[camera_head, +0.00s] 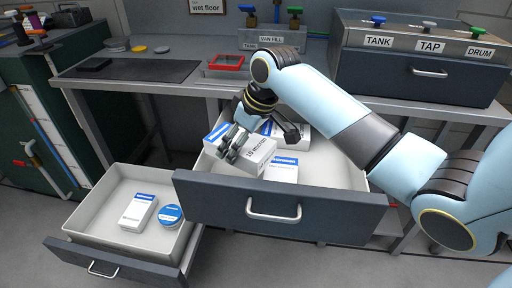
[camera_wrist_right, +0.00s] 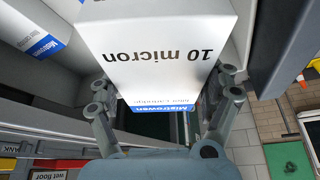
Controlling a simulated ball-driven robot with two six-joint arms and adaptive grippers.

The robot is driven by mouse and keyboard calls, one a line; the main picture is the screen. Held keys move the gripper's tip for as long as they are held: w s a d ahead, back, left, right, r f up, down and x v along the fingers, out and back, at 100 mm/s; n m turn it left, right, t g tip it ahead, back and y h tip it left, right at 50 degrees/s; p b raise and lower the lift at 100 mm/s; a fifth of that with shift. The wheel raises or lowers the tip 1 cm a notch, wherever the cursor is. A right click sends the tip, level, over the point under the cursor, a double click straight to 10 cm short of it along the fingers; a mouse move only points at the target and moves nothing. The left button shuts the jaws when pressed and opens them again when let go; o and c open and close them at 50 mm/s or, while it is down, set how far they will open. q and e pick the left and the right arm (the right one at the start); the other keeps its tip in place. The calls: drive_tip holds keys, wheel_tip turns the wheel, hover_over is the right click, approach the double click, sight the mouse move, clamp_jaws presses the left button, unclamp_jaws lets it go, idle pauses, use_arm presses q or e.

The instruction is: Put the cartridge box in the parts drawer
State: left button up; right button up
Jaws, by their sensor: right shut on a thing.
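A white cartridge box (camera_head: 257,155) with blue at one end and "10 micron" on its side is held in my right gripper (camera_head: 238,145). The box also fills the upper middle of the right wrist view (camera_wrist_right: 150,50), with a finger on each side. It is tilted and sits over or inside the larger open drawer (camera_head: 280,212); I cannot tell whether it touches anything there. A smaller open drawer (camera_head: 72,225) at lower left holds a white-and-blue box (camera_head: 137,211) and a round blue-topped item (camera_head: 171,214). My left gripper is not in view.
More white-and-blue boxes lie in the larger drawer, one at the front (camera_head: 284,173) and one behind (camera_head: 294,137). The bench behind carries a dark mat (camera_head: 130,71) and a red tray (camera_head: 227,62). A cabinet labelled TANK, TAP, DRUM (camera_head: 428,71) stands right.

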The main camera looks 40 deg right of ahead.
sight(250, 144)
wheel_tip(250, 144, down, 3)
wheel_tip(250, 144, down, 2)
drive_tip(key=shift+f+b, duration=0.2)
drive_tip(key=shift+b, duration=0.3)
drive_tip(key=shift+f, duration=0.4)
drive_tip(key=shift+c, duration=0.7)
drive_tip(key=o, duration=1.4)
drive_tip(key=shift+r, duration=0.1)
drive_tip(key=shift+s+r, duration=0.15)
drive_tip(key=shift+r, duration=0.05)
drive_tip(key=p+v, duration=0.2)
drive_tip(key=v, duration=0.9)
drive_tip(key=shift+s+r+p, duration=0.15)
drive_tip(key=shift+r+p, duration=0.1)
drive_tip(key=shift+p, duration=0.15)
